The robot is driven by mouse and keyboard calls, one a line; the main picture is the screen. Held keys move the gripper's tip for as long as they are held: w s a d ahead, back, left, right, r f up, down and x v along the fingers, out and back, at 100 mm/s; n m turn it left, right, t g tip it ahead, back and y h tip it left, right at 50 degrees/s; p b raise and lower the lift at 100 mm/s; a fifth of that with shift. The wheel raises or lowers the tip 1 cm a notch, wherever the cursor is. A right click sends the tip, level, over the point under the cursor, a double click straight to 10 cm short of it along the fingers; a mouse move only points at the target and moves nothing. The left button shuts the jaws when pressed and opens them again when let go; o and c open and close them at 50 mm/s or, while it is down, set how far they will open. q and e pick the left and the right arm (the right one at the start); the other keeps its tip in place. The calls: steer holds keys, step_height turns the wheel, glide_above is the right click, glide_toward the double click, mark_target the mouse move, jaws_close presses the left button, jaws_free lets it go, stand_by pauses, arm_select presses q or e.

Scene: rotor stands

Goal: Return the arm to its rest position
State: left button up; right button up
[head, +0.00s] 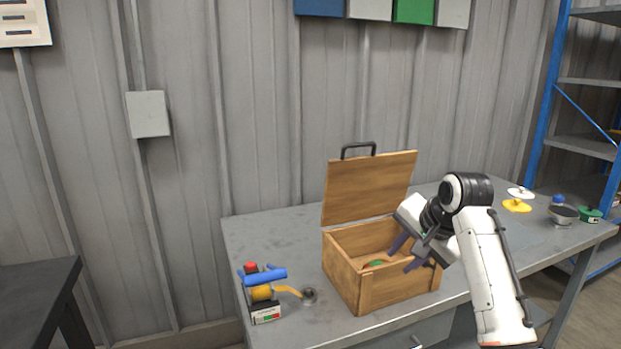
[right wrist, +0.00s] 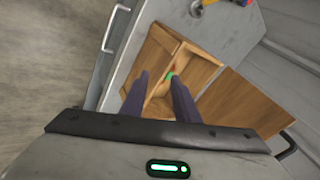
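My right gripper (head: 407,254) is open, with its two dark fingers apart over the open wooden box (head: 390,289) on the grey table. The same fingers show in the right wrist view (right wrist: 158,92), pointing at the box (right wrist: 198,66), with nothing between them that I can make out. A small green thing (head: 376,263) lies inside the box; it also shows in the right wrist view (right wrist: 170,76). The box lid (head: 368,186) stands raised at the back, with a dark handle on top. My left gripper is not in view.
On the table's left stand a blue, yellow and red item (head: 263,290) and a small round metal part (head: 309,295). Yellow (head: 517,206) and white (head: 521,192) pieces, a dark bowl (head: 563,213) and a green item (head: 590,215) are at the right. A blue-framed shelf (head: 545,95) stands beyond.

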steer(key=s+d+f+n+g+h, duration=0.1)
steer(key=s+f+n, duration=0.2)
steer(key=s+f, duration=0.65)
steer(key=s+d+f+n, duration=0.2)
steer(key=s+f, duration=0.6)
steer(key=f, duration=0.2)
steer(key=s+f+n+g, duration=0.1)
steer(key=s+f+n, duration=0.15)
steer(key=s, duration=1.05)
steer(key=s+f+n+g, duration=0.15)
steer(key=s+n, duration=0.25)
steer(key=s, duration=0.9)
steer(key=w+a+f+t+y, duration=0.1)
steer(key=w+a+f+t, duration=0.1)
steer(key=f, duration=0.3)
steer(key=w+a+f+t+y, duration=0.1)
steer(key=w+a+f+t, duration=0.1)
steer(key=f, duration=0.4)
steer(key=shift+w+a+t, duration=0.4)
steer(key=shift+a+t, duration=0.35)
steer(key=shift+a, duration=0.45)
steer(key=shift+n, duration=0.25)
